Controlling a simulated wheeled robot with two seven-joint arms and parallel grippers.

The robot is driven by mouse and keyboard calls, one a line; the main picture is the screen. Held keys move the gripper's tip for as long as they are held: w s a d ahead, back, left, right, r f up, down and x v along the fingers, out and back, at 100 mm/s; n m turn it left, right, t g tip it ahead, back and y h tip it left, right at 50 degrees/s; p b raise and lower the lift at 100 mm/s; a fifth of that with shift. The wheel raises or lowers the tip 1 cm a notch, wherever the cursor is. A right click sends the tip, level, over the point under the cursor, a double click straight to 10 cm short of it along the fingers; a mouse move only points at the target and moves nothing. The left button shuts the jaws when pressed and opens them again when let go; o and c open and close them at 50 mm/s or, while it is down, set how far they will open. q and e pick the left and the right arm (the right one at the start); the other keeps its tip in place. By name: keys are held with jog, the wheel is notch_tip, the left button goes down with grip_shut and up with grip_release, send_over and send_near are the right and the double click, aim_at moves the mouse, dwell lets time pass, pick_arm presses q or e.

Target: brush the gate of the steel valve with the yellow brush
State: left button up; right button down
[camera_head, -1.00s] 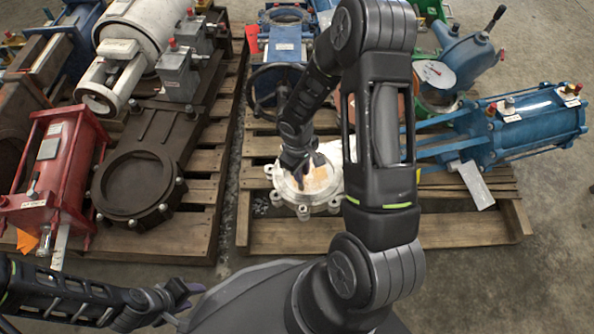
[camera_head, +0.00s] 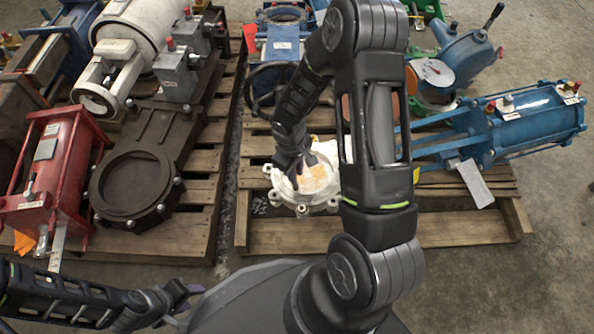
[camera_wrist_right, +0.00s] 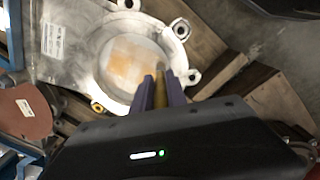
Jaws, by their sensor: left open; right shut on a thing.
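The steel valve (camera_head: 303,209) is a silver-white piece lying on the right-hand pallet, partly hidden by my right arm. Its round gate (camera_head: 315,178) has an orange-tan patch, which also shows on the gate in the right wrist view (camera_wrist_right: 128,62). My right gripper (camera_head: 294,178) is over the left part of the gate. In the right wrist view its purple fingers (camera_wrist_right: 161,88) are shut on the yellow brush (camera_wrist_right: 160,93), which points at the gate's edge. I cannot tell whether the brush touches the surface. My left gripper (camera_head: 188,297) is open and empty at lower left.
A dark brown valve (camera_head: 137,185) and a red actuator (camera_head: 45,185) lie on the left pallet (camera_head: 205,190). A blue cylinder (camera_head: 530,118) is at right, and a blue valve (camera_head: 278,40) with a handwheel stands behind. A gap of bare floor separates the pallets.

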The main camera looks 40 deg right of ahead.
jog(key=shift+s+d, duration=0.65)
jog(key=shift+d, duration=0.2)
jog(key=shift+w, duration=0.1)
jog(key=shift+w+d+p, duration=0.15)
jog(key=shift+w+p, duration=0.05)
jog(key=shift+w, duration=0.8)
jog(key=shift+w+d+p, duration=0.15)
jog(key=shift+w+p, duration=0.05)
jog(key=shift+w, duration=0.75)
jog(key=shift+w+d+f+b, duration=0.1)
jog(key=shift+w+d+b, duration=0.05)
jog(key=shift+w, duration=0.85)
jog(key=shift+w+d+b, duration=0.1)
jog(key=shift+w+b, duration=0.05)
jog(key=shift+w, duration=0.8)
jog(key=shift+s+d, duration=0.2)
jog(key=shift+d, duration=0.8)
